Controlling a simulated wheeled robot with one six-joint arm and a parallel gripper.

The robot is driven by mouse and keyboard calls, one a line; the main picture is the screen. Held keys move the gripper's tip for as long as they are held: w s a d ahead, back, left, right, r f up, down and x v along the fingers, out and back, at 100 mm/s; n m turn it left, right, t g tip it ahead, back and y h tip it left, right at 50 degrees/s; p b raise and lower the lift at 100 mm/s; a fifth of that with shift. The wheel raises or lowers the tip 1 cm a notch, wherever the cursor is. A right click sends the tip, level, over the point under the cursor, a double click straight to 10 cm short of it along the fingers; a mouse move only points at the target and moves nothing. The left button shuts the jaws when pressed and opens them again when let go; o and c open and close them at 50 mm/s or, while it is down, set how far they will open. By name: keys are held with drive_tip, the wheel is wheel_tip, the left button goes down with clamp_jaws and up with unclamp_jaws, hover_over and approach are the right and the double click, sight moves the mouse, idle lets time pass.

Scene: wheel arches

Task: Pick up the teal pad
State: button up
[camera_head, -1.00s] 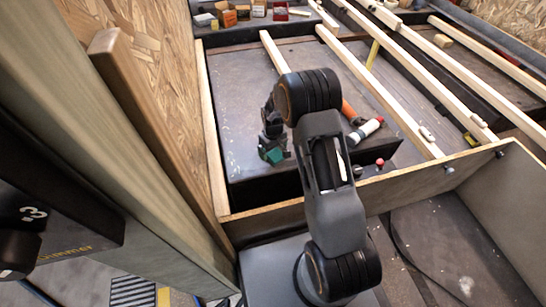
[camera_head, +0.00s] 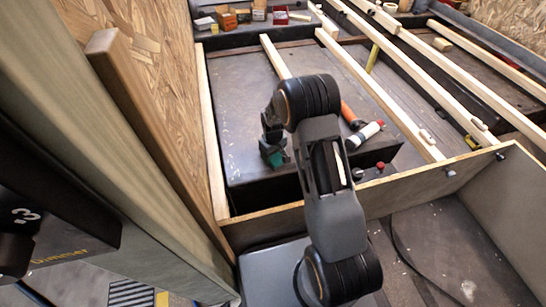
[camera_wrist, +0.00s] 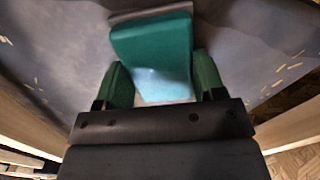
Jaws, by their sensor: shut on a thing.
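The teal pad (camera_wrist: 152,52) fills the upper middle of the wrist view, with a grey strip along its far edge. My gripper (camera_wrist: 162,80) has a green fingertip on each side of the pad and is shut on it. In the head view my gripper (camera_head: 273,150) is over the left part of the dark box top, with a small patch of teal at its tip. There the arm and fingers hide most of the pad, and I cannot tell whether it touches the surface below.
A white bottle (camera_head: 364,134) with a red cap and an orange tool (camera_head: 350,114) lie right of my arm. Wooden slats (camera_head: 385,95) run across the right. A wooden board edge (camera_head: 270,212) stands in front. Small boxes (camera_head: 228,20) sit at the back left.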

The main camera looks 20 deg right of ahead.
sight(273, 156)
drive_tip(key=shift+r, duration=0.1)
drive_tip(key=shift+r+p, duration=0.35)
drive_tip(key=shift+r, duration=0.25)
drive_tip(key=r, duration=0.1)
drive_tip(key=r+p, duration=0.1)
drive_tip(key=shift+s+r, duration=0.2)
drive_tip(key=shift+r, duration=0.2)
drive_tip(key=s+r+p, duration=0.1)
drive_tip(key=s+r, duration=0.1)
drive_tip(key=s+r+p, duration=0.2)
drive_tip(key=r, duration=0.1)
drive_tip(key=shift+s, duration=0.1)
drive_tip(key=s+r+p, duration=0.3)
drive_tip(key=s, duration=0.6)
drive_tip(key=shift+s+r, duration=0.2)
drive_tip(key=shift+r, duration=0.2)
